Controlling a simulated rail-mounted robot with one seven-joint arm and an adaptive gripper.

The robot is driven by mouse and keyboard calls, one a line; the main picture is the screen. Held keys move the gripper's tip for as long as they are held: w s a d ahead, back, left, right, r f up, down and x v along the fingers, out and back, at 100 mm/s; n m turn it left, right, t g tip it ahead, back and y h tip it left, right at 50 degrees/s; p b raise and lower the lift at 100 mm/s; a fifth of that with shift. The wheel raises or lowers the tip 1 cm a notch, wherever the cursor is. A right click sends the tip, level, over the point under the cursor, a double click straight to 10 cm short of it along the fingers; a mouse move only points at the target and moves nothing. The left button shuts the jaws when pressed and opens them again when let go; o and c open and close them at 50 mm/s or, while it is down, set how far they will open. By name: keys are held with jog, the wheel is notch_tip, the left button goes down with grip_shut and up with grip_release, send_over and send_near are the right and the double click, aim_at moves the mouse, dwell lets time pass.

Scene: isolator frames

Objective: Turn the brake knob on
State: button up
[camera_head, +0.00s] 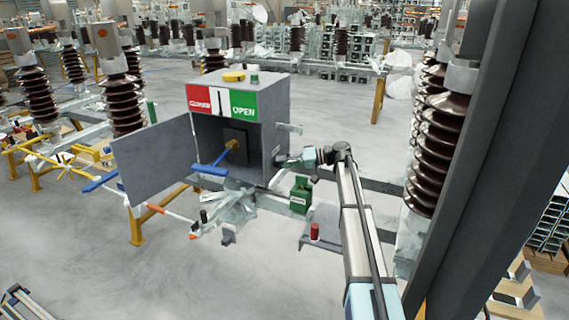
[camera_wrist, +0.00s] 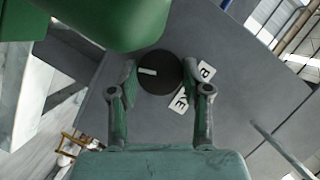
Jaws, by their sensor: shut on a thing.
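The black round knob (camera_wrist: 160,72) with a short white mark sits on a grey panel (camera_wrist: 235,85) in the wrist view. I take it as the brake knob. White label plates with black letters, partly covered, lie to its right. My gripper (camera_wrist: 160,80) has one finger on each side of the knob and is shut on it. In the head view my gripper (camera_head: 284,162) is at the right side of the grey cabinet (camera_head: 276,112), below a small side handle. The knob itself cannot be made out there.
A large green part (camera_wrist: 115,20) is close at the wrist view's upper left. The cabinet's door (camera_head: 155,160) hangs open to the left, with a blue-handled lever (camera_head: 210,170) at its front opening.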

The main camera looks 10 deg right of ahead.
jog(key=shift+a, duration=0.1)
jog(key=o, duration=1.2)
jog(key=shift+c, duration=0.2)
jog(key=v, duration=1.2)
jog(key=shift+f, duration=0.1)
